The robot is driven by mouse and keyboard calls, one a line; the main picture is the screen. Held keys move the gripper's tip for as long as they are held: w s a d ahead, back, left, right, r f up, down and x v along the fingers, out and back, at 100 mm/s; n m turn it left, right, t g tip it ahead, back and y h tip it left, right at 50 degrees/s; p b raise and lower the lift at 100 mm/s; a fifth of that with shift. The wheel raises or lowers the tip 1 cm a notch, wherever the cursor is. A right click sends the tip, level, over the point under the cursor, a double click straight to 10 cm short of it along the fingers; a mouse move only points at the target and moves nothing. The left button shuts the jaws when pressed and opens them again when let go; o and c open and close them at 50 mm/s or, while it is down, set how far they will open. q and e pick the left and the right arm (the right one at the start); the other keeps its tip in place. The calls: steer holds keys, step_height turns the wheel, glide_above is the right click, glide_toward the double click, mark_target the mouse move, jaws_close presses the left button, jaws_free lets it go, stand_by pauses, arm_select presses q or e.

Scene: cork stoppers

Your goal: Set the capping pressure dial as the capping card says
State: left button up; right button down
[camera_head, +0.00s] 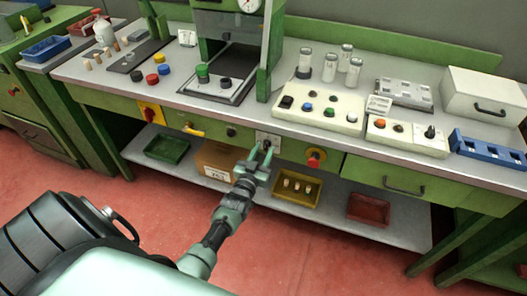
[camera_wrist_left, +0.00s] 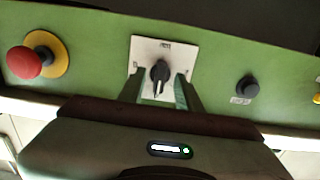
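A black rotary dial (camera_wrist_left: 160,72) sits on a white marked plate (camera_wrist_left: 146,46) on the bench's green front panel. Its narrow pointer end faces down in the left wrist view. The plate's marks are too small to read. In the head view the plate (camera_head: 268,138) is partly behind my left gripper (camera_head: 263,155). In the left wrist view the two fingers of my left gripper (camera_wrist_left: 161,92) stand apart on either side of the dial, with gaps visible. My right gripper is not in view. I cannot tell which card is the capping card; a white card (camera_head: 187,38) stands at the back left.
A red button on yellow (camera_head: 315,158) is right of the dial on the panel; a black knob (camera_head: 231,131) is left of it. A control box (camera_head: 320,108) with coloured buttons and a smaller box (camera_head: 408,136) with a knob stand on the bench. A drawer handle (camera_head: 404,187) projects at right.

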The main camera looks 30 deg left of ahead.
arm_select(q)
steer(key=v, duration=0.7)
steer(key=shift+s, duration=0.35)
steer(key=shift+d, duration=0.1)
steer(key=s+d+f+m+g+h, duration=0.1)
steer(key=s+d+f+g, duration=0.3)
steer(key=f, duration=0.5)
steer(key=s+d+f+m+g+h, duration=0.1)
steer(key=s+d+f, duration=0.1)
steer(key=s+f, duration=0.5)
steer(key=s+d+f+g+h, duration=0.1)
steer(key=s+d+f+g, duration=0.2)
steer(key=f, duration=0.7)
steer(key=s+d+f+m+g, duration=0.1)
steer(key=s+f+g, duration=0.2)
steer(key=s, duration=0.7)
steer(key=s+d+f+m+g, duration=0.1)
steer(key=s+f+g, duration=0.1)
steer(key=s+f, duration=0.4)
steer(key=s+d+f+m+g+h, duration=0.1)
steer(key=s+f+g, duration=0.2)
steer(key=s, duration=1.1)
step_height(320, 180, down, 3)
steer(key=shift+s+r+g, duration=0.1)
steer(key=shift+s+g, duration=0.15)
steer(key=shift+g, duration=0.05)
steer(key=shift+w, duration=0.1)
